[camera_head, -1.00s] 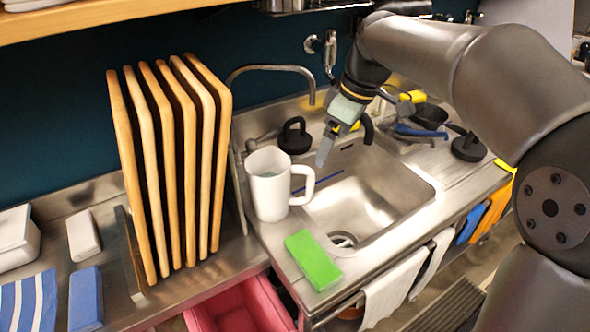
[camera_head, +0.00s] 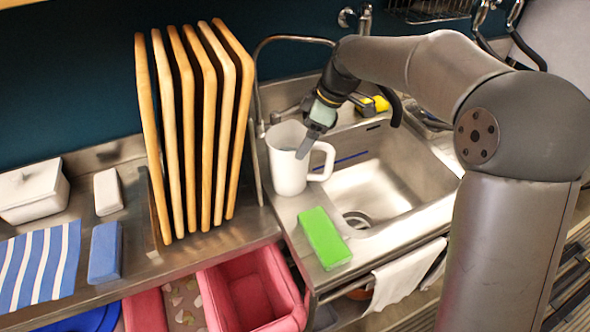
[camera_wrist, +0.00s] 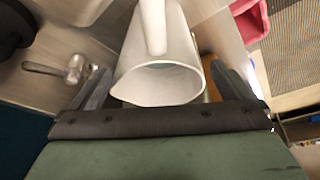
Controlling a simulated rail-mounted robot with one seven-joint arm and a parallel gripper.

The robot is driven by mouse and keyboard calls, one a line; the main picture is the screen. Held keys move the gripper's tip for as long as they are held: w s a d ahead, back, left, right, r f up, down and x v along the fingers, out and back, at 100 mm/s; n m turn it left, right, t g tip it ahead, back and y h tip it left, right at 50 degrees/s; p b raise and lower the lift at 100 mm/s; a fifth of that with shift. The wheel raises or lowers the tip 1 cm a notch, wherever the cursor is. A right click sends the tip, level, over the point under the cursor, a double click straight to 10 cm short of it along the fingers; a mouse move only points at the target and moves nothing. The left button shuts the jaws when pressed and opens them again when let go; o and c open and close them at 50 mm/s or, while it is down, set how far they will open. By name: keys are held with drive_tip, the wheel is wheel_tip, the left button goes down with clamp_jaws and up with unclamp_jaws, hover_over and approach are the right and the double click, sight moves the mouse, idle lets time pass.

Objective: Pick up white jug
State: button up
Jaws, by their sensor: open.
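The white jug (camera_head: 287,172) stands upright on the metal counter at the left edge of the sink, with its handle toward the right. My gripper (camera_head: 303,155) is at the jug's upper right side, near the rim and handle. In the wrist view the white jug (camera_wrist: 160,75) lies between the two open fingers of my gripper (camera_wrist: 160,88), its rim and spout toward the palm and its handle pointing away. The fingers stand apart on either side of the jug. I cannot tell whether either one touches it.
A rack of upright wooden boards (camera_head: 196,130) stands just left of the jug. A green sponge (camera_head: 325,238) lies in front of it. The sink basin (camera_head: 385,185) is to the right, a thin faucet (camera_head: 258,90) behind. Pink bins (camera_head: 255,290) sit below the counter.

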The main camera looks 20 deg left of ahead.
sight(297, 146)
drive_tip(key=shift+p+x, duration=0.9)
drive_tip(key=shift+x, duration=1.8)
drive_tip(key=shift+a+r, duration=0.15)
drive_tip(key=shift+a, duration=0.1)
drive_tip(key=c, duration=1.6)
